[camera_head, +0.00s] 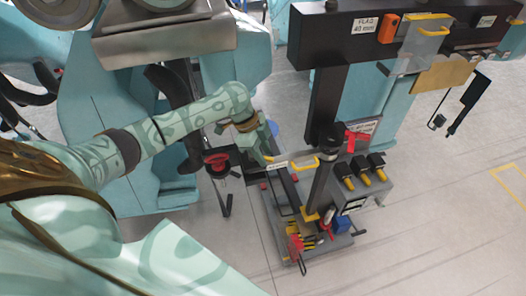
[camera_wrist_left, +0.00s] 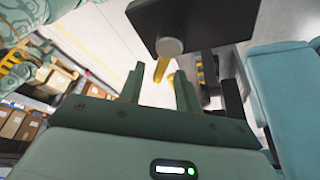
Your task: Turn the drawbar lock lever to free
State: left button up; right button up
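In the left wrist view a yellow lever (camera_wrist_left: 161,69) hangs from a pale round hub on a dark block (camera_wrist_left: 200,20); I take it for the drawbar lock lever, but its label does not show. My left gripper (camera_wrist_left: 159,91) is open, with its two fingers apart. The lever's lower end appears between or just beyond the fingertips; I cannot tell whether it touches them. In the head view my left gripper (camera_head: 262,150) is beside the equipment stand, its fingers small and unclear. I cannot pick out the lever for sure there. My right gripper is not in view.
The stand has a dark post (camera_head: 325,100), a grey base plate (camera_head: 285,240) with tools, and a grey box (camera_head: 362,190) with black-and-yellow plugs. A red handle (camera_head: 356,140) is near the post. A dark overhead beam (camera_head: 340,45) carries a yellow-handled plate (camera_head: 422,42).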

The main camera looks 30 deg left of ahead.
pick_arm(q)
grip_shut()
jog(key=p, duration=0.1)
jog(key=n+p, duration=0.1)
jog(key=p, duration=0.1)
jog(key=n+p, duration=0.1)
jog(key=shift+w+a+r+t, duration=0.1)
jog(key=shift+w+r+t, duration=0.2)
jog(key=shift+t, duration=0.1)
jog(key=shift+w+f+n+p, duration=0.15)
jog(key=shift+f+n+p, duration=0.15)
jog(key=shift+n, duration=0.3)
jog(key=shift+o, duration=0.3)
grip_release()
